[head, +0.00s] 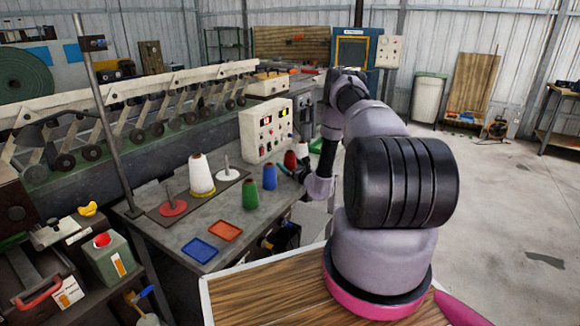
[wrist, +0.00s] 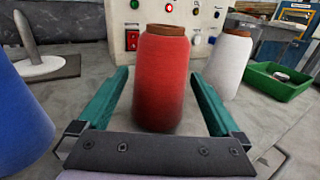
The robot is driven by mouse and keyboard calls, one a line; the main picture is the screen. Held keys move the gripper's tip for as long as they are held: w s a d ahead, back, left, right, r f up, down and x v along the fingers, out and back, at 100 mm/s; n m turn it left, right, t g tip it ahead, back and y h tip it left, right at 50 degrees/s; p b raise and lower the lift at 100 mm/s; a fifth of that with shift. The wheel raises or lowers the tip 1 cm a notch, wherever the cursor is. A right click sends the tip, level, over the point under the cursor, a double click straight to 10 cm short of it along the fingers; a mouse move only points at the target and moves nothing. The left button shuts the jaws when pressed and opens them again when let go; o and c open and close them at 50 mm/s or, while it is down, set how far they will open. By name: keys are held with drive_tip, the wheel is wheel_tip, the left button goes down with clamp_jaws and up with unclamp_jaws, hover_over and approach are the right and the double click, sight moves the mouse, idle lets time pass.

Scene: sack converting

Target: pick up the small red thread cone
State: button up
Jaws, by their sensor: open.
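The small red thread cone (wrist: 161,82) stands upright on the grey table in the wrist view, with a brown top. My gripper (wrist: 165,85) is open, and its two teal fingers reach along the left and right of the cone's lower part. A narrow gap shows between the cone and each finger, so I see no contact. In the head view the red cone (head: 290,160) shows on the table's right side, just beyond my gripper (head: 294,170), which is partly hidden by my arm.
A blue cone (wrist: 18,125) stands close at the left. A white cone (wrist: 230,62) and a green tray (wrist: 276,82) are at the right. A control box (head: 266,130) stands behind. A green cone (head: 250,195) and orange tray (head: 225,231) are nearer the table's front.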

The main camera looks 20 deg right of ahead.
drive_tip(key=c, duration=1.5)
drive_tip(key=shift+c, duration=0.3)
drive_tip(key=shift+r, duration=0.1)
